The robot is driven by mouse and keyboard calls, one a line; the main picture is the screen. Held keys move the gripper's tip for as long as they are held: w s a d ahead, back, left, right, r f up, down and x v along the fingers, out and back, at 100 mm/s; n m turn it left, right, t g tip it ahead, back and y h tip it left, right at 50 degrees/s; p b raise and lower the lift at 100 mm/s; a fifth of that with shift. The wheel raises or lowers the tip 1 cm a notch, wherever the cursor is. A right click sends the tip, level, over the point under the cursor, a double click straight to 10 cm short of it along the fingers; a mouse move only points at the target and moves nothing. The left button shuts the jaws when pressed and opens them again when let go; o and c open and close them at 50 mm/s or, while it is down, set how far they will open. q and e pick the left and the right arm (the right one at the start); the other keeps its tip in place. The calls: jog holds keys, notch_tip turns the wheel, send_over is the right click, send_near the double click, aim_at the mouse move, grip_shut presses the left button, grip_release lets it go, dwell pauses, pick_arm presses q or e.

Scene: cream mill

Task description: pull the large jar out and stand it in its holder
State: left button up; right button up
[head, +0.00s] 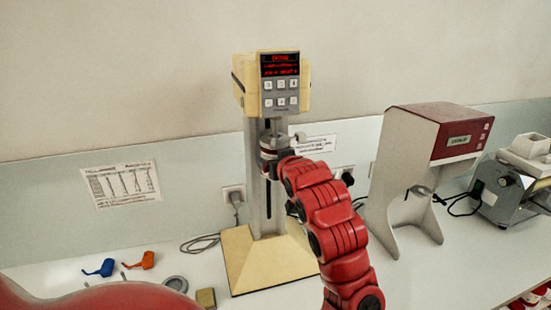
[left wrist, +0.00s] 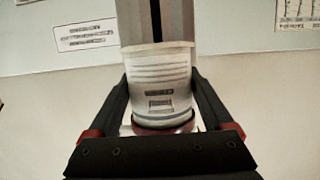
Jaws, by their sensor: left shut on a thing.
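The large jar (left wrist: 160,85) is a whitish, see-through cup with printed lines and a dark reddish band at its lower end in the left wrist view. My left gripper (left wrist: 161,100) is shut on it, one dark finger on each side. In the head view my left gripper (head: 271,168) is at the mill's grey column (head: 255,190), just below the round metal head part (head: 274,144). There the jar is mostly hidden by my gripper and red arm. I cannot make out for sure which thing is the jar's holder. My right gripper is not in view.
The mill's cream base (head: 238,262) stands on the white bench. A grey round piece (head: 174,283), a yellowish block (head: 206,298), and blue (head: 104,268) and orange (head: 146,260) pieces lie left. A red-topped machine (head: 440,135) stands right.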

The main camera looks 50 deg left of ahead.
pick_arm(q)
jog(key=shift+f, duration=0.2)
notch_tip(320, 180, down, 9)
jog(key=b, duration=0.5)
dwell(1.3)
jog(key=shift+r, duration=0.1)
jog(key=s+d+p, duration=0.1)
jog(key=s+d, duration=0.3)
jog(key=d, duration=0.5)
jog(key=shift+s+p, duration=0.3)
dwell(0.8)
dwell(0.3)
